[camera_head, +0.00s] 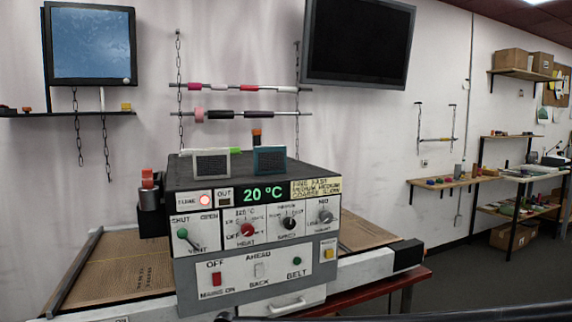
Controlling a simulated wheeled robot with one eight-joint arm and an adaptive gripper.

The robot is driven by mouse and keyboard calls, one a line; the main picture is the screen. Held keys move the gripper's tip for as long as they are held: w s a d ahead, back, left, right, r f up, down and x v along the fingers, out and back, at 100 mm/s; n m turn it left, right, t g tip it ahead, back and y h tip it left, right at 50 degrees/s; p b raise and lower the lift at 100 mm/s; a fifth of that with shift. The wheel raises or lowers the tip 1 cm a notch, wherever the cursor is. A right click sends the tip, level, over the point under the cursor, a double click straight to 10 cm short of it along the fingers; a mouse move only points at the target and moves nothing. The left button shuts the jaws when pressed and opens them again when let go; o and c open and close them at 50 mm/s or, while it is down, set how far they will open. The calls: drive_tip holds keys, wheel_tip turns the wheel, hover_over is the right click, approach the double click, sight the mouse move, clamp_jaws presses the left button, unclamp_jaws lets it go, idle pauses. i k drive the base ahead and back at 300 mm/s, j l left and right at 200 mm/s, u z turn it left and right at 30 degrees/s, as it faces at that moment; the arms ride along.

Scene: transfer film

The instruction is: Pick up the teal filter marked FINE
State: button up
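A teal-framed filter (270,160) with a dark panel stands on top of the grey machine (290,238), right of centre. Any FINE marking on it is too small to read. A white-framed filter (211,164) with a similar dark panel stands to its left, with a gap between them. No gripper shows in this view, and nothing is seen touching either filter.
A small dark bottle with an orange cap (257,137) stands behind the filters. A red-topped cylinder (148,186) is at the machine's left side. A rack of coloured rolls (240,114) hangs on the wall behind. A dark monitor (358,42) hangs above right.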

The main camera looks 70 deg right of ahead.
sight(268, 160)
drive_tip(key=z, duration=0.4)
drive_tip(key=l+z, duration=0.1)
drive_tip(key=z, duration=0.7)
drive_tip(key=i+z, duration=0.1)
drive_tip(key=z, duration=0.3)
drive_tip(key=l+z, duration=0.1)
drive_tip(key=z, duration=0.3)
drive_tip(key=l+u, duration=0.1)
drive_tip(key=u, duration=0.35)
drive_tip(key=i+l+u, duration=0.1)
drive_tip(key=u, duration=0.35)
drive_tip(key=l+u, duration=0.2)
drive_tip(key=u, duration=0.25)
drive_tip(key=l+u, duration=0.15)
drive_tip(key=u, duration=0.3)
